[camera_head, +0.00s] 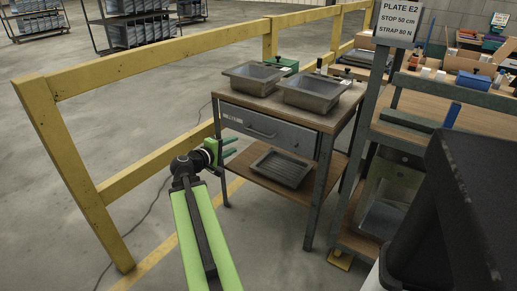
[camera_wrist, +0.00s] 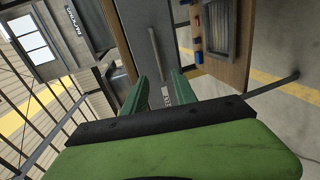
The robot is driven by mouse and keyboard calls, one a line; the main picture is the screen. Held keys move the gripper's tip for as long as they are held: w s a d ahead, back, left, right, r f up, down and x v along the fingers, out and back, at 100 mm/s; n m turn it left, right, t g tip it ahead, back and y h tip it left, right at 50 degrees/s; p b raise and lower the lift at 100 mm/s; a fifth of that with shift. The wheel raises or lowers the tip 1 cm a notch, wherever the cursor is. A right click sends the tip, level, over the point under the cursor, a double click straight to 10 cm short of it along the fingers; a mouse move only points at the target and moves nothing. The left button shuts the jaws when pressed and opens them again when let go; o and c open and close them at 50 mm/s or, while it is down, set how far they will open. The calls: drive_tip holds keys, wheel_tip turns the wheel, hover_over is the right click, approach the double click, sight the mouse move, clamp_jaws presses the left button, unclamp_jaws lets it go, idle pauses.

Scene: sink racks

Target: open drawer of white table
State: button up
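The table (camera_head: 350,112) has a wooden top, dark metal legs and a lower wooden shelf; it does not look plainly white. Its grey drawer (camera_head: 295,138) sits under the top and looks closed. A thin bar handle (camera_head: 260,133) is on the drawer front. My gripper (camera_head: 234,146) is left of the drawer front, below handle height in the picture, with its green fingers apart. In the wrist view, the handle (camera_wrist: 155,54) shows beyond the gap between the fingertips, apart from them. My gripper (camera_wrist: 162,80) is open and empty.
Two metal basins (camera_head: 254,78) (camera_head: 312,93) stand on the tabletop. A dark tray (camera_head: 281,168) lies on the lower shelf. A yellow rail (camera_head: 145,74) runs along the left and behind. A workbench with a sign (camera_head: 397,23) stands close on the right. Floor in front is clear.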

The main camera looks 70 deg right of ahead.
sight(257, 133)
drive_tip(key=b+x, duration=0.1)
drive_tip(key=x, duration=0.8)
drive_tip(key=b+x, duration=0.2)
drive_tip(key=x, duration=0.6)
drive_tip(key=shift+s+d+r, duration=0.1)
drive_tip(key=shift+s+d, duration=0.05)
drive_tip(key=shift+d, duration=0.25)
clamp_jaws()
idle(0.3)
